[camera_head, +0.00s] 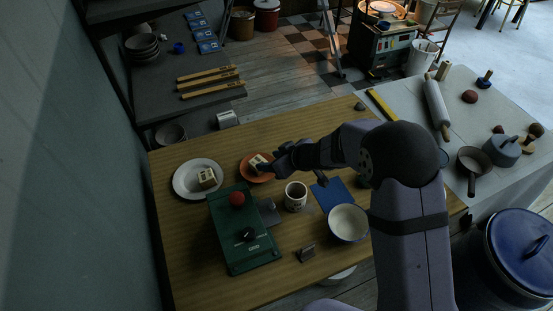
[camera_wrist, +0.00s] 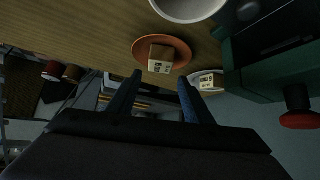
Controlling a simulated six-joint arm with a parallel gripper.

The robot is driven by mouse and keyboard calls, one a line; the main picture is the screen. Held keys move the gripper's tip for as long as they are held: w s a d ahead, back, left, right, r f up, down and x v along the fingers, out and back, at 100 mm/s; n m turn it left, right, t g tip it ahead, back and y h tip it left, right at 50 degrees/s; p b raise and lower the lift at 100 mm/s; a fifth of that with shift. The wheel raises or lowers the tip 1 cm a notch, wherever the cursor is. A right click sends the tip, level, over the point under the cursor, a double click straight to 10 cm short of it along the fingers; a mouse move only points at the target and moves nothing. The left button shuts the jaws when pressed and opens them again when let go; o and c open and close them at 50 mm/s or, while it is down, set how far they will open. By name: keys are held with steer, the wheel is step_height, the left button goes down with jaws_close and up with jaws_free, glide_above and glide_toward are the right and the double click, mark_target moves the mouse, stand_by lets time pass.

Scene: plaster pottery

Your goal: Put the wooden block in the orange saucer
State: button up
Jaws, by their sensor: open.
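The orange saucer (camera_head: 247,173) lies on the wooden table, left of the white mug. A small block (camera_head: 257,160) with a pale, dark-marked face sits in it. In the wrist view, the saucer (camera_wrist: 142,49) holds this block (camera_wrist: 161,57), which shows a brown wooden top and a cream patterned face. My gripper (camera_head: 271,165) is at the saucer's right side. In the wrist view, my gripper (camera_wrist: 160,78) is open, its two fingers apart, with the block just past the gap between the fingertips. Nothing is visibly held.
A white plate (camera_head: 181,188) with a similar block (camera_head: 207,177) stands left of the saucer. A green box (camera_head: 243,256) with a red knob (camera_head: 237,198) stands in front. A white mug (camera_head: 296,199), blue sheet (camera_head: 331,194) and white bowl (camera_head: 348,224) are to the right.

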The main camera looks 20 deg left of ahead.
steer(key=v, duration=0.3)
steer(key=shift+d, duration=0.1)
steer(key=w+d+r+m+t+h, duration=0.2)
steer(key=w+d+m+h, duration=0.1)
steer(key=d, duration=0.6)
steer(key=w+d+r+m+t+h, duration=0.1)
steer(key=w+d+r+m+h, duration=0.15)
steer(key=d, duration=0.65)
steer(key=s+d+m+h, duration=0.3)
steer(key=s+d+m, duration=0.15)
steer(key=d, duration=0.85)
steer(key=s+d+m+g, duration=0.1)
steer(key=s+d+g, duration=0.2)
steer(key=s, duration=0.7)
steer(key=s+d+m+g, duration=0.2)
steer(key=s+d+g, duration=0.1)
steer(key=s, duration=0.8)
steer(key=shift+f+m+g, duration=0.15)
steer(key=shift+m+g, duration=0.15)
